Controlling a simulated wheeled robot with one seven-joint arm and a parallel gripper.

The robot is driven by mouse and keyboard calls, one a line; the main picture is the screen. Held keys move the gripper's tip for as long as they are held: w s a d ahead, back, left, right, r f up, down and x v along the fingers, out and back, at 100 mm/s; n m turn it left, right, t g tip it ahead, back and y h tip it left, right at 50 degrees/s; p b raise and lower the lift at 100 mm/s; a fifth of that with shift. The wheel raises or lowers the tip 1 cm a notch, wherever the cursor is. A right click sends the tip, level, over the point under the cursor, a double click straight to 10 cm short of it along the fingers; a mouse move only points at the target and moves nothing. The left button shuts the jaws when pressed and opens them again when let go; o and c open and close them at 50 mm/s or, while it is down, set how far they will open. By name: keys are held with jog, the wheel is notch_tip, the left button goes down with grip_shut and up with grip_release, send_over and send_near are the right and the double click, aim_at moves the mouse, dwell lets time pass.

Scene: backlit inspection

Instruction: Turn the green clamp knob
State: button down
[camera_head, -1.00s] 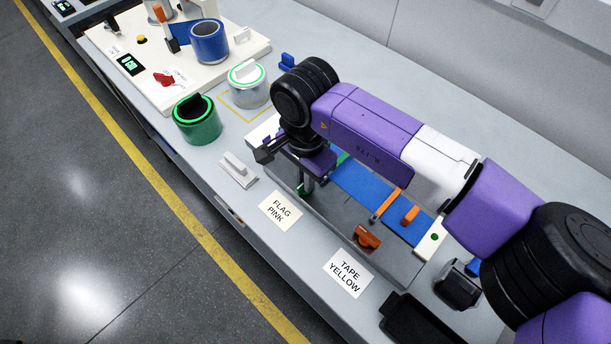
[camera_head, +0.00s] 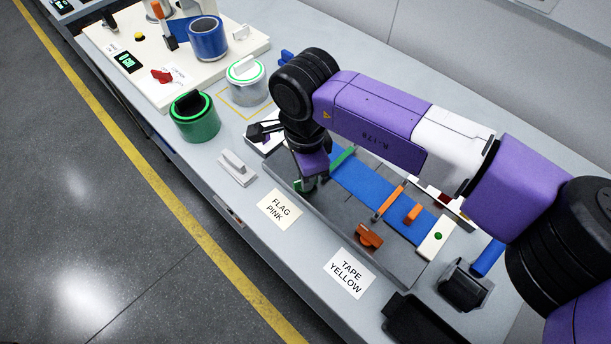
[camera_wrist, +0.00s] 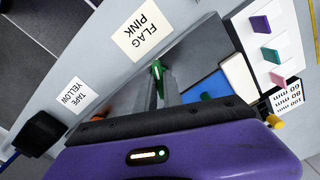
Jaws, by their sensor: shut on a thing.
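The green clamp knob (camera_wrist: 157,70) shows between my fingertips in the wrist view. A small part of the green knob (camera_head: 299,186) also shows in the head view, at the left end of the grey fixture (camera_head: 335,212). My gripper (camera_wrist: 159,82) is shut on the knob, and my wrist hides most of it in the head view.
An orange knob (camera_head: 369,235) and an orange bar (camera_head: 390,202) sit farther right on the fixture. A green canister (camera_head: 197,122) and a white-handled block (camera_head: 237,169) stand to the left. Label cards reading FLAG PINK (camera_head: 279,209) and TAPE YELLOW (camera_head: 349,273) lie in front.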

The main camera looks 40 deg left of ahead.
jog(key=m+b, duration=0.1)
jog(key=m, duration=0.5)
jog(key=shift+b, duration=0.4)
jog(key=m+b, duration=0.1)
jog(key=m, duration=0.5)
jog(key=shift+r+m, duration=0.1)
jog(key=shift+m, duration=0.2)
jog(key=c, duration=1.5)
grip_release()
jog(key=shift+r+b, duration=0.75)
jog(key=shift+r, duration=3.1)
jog(key=shift+a, duration=0.1)
